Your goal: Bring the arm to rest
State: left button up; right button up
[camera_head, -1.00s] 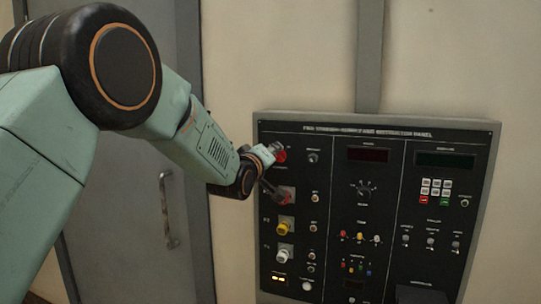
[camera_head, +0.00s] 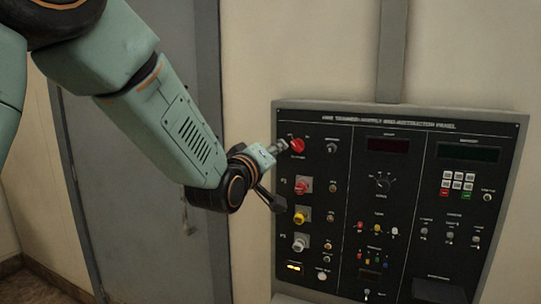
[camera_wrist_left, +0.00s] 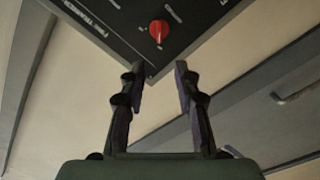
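My left arm comes in from the upper left in the head view, and its gripper (camera_head: 278,172) is in front of the left edge of the panel. In the left wrist view the two fingers of this gripper (camera_wrist_left: 158,82) stand apart with nothing between them. Beyond the fingertips, a corner of the black panel (camera_wrist_left: 195,22) shows, with a red knob (camera_wrist_left: 159,31) on it. The red knob also shows at the panel's upper left in the head view (camera_head: 296,146). The fingers appear clear of it. My right gripper is in neither view.
The control panel (camera_head: 345,150) is on the wall and carries knobs, switches, a keypad (camera_head: 458,184) and dark displays. A grey door (camera_head: 140,190) with a handle is behind my arm at left. A grey vertical strip (camera_head: 392,50) runs up the wall above the panel.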

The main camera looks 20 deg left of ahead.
pick_arm(q)
jog(key=shift+s, duration=0.7)
jog(key=shift+w, duration=0.1)
jog(key=s+f+m+g+b, duration=0.25)
jog(key=s+f, duration=0.25)
jog(key=f, duration=0.7)
jog(key=s+f+m+g+b, duration=0.2)
jog(key=s+f+g, duration=0.15)
jog(key=f, duration=0.95)
jog(key=s+f+m+g+b, duration=0.25)
jog(key=s+f, duration=0.25)
jog(key=f, duration=0.7)
jog(key=s+f+m+g+b, duration=0.1)
jog(key=s+f+g+b, duration=0.8)
jog(key=s+f, duration=2)
jog(key=s, duration=0.2)
jog(key=shift+s+d+f+y+b, duration=0.3)
jog(key=shift+s+d+b, duration=0.05)
jog(key=shift+s+d, duration=0.05)
